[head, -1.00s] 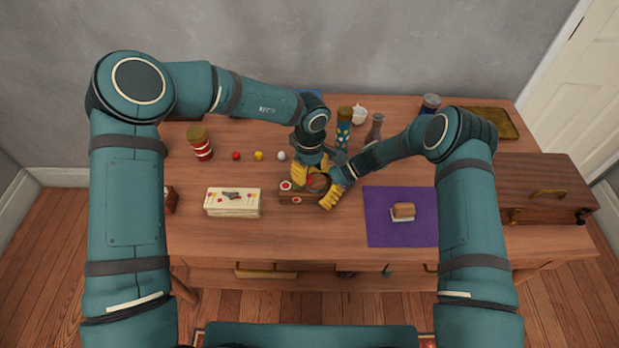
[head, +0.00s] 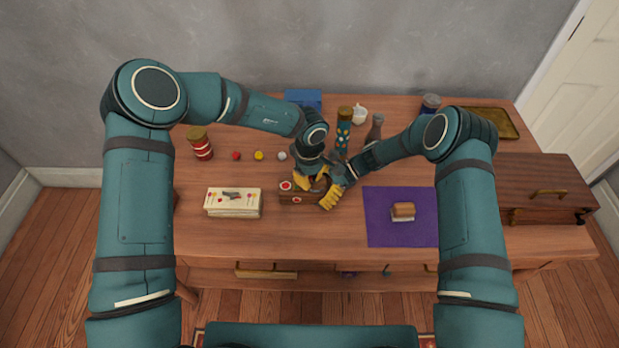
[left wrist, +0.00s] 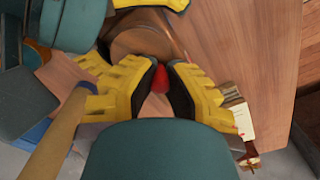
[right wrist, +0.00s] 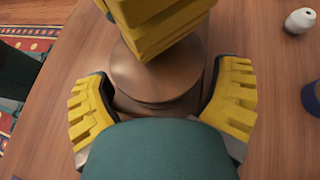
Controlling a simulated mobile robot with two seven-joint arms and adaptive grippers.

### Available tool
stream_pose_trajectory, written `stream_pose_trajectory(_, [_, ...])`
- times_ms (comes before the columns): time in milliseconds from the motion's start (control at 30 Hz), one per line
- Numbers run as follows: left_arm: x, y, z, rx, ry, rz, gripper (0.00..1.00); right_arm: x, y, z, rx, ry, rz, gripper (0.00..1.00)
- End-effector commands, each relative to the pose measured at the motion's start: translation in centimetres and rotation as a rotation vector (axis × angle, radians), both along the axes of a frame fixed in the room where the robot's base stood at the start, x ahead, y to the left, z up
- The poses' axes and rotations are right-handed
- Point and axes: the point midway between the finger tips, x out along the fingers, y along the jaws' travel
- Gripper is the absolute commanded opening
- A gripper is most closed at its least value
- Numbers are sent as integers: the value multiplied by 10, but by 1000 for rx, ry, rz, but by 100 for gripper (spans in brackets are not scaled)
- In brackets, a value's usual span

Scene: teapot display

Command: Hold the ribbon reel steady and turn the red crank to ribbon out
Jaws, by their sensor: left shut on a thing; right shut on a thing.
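The brown ribbon reel (head: 320,185) sits mid-table, mostly hidden by my grippers in the head view. In the right wrist view its round copper-brown top (right wrist: 150,80) lies between the two yellow fingers of my right gripper (right wrist: 160,112), which is shut on it. My left gripper (left wrist: 160,84) is shut on the red crank knob (left wrist: 162,79), which shows between its fingertips beside the reel. In the head view my left gripper (head: 308,180) is just left of my right gripper (head: 331,196). I cannot make out any ribbon.
A wooden block with red-and-white discs (head: 297,198) lies close left of the grippers. A cream box (head: 233,204) stands further left, a purple mat (head: 385,232) to the right. A patterned teal cylinder (head: 343,130) and grey bottle (head: 376,128) stand behind. The front of the table is clear.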

Motion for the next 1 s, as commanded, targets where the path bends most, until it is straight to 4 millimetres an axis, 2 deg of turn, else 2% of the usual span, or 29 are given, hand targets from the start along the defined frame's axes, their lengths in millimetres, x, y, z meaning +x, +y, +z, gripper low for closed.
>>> stream_pose_trajectory(267, [-1, -2, 0, -2, 1, 27, 0, -1, -1, -3, -5, 0, 0, 69])
stream_pose_trajectory(467, [-3, -3, 0, -3, 3, 122, 0, -1, -1, -3, -5, 0, 0, 69])
stream_pose_trajectory(1000, [-10, -12, -1, -4, 3, 608, 0, -1, 0, -3, -4, 1, 0, 69])
